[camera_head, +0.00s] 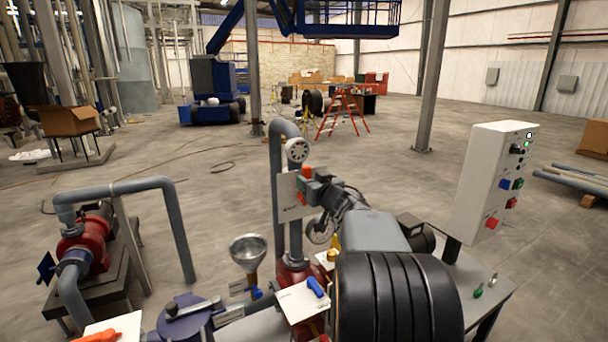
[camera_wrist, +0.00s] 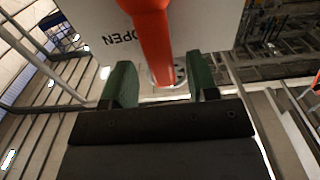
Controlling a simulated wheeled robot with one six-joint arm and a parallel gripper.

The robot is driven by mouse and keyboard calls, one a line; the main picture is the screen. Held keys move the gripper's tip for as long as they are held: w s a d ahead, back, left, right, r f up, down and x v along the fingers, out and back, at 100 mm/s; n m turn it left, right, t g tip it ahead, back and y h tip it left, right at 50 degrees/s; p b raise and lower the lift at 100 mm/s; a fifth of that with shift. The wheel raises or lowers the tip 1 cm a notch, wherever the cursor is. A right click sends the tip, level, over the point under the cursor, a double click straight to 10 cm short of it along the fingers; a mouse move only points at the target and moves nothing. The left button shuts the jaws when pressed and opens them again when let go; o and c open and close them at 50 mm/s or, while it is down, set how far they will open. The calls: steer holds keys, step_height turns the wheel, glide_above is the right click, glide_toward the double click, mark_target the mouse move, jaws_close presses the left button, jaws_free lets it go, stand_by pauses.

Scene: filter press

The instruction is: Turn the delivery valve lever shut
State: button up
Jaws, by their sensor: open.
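The red-orange lever (camera_wrist: 148,22) comes down from the top of the wrist view and ends between my green fingertips. In the head view the lever (camera_head: 307,171) shows as small red parts in front of a white plate on the grey pipe. The white plate (camera_wrist: 205,25) carries the word OPEN in the wrist view, and it also shows in the head view (camera_head: 289,208). My gripper (camera_wrist: 160,82) is open, with one finger on each side of the lever. I cannot tell whether either finger touches it. In the head view my gripper (camera_head: 308,187) partly hides the lever and plate.
A pressure gauge (camera_head: 297,149) sits above the plate. A control box (camera_head: 490,185) stands at the right, and a red pump (camera_head: 88,240) at the left. The floor behind is mostly open.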

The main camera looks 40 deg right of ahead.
steer(key=shift+w+d+p, duration=0.15)
steer(key=shift+w, duration=0.95)
steer(key=shift+w+d+p, duration=0.15)
steer(key=shift+w, duration=0.95)
jaws_close()
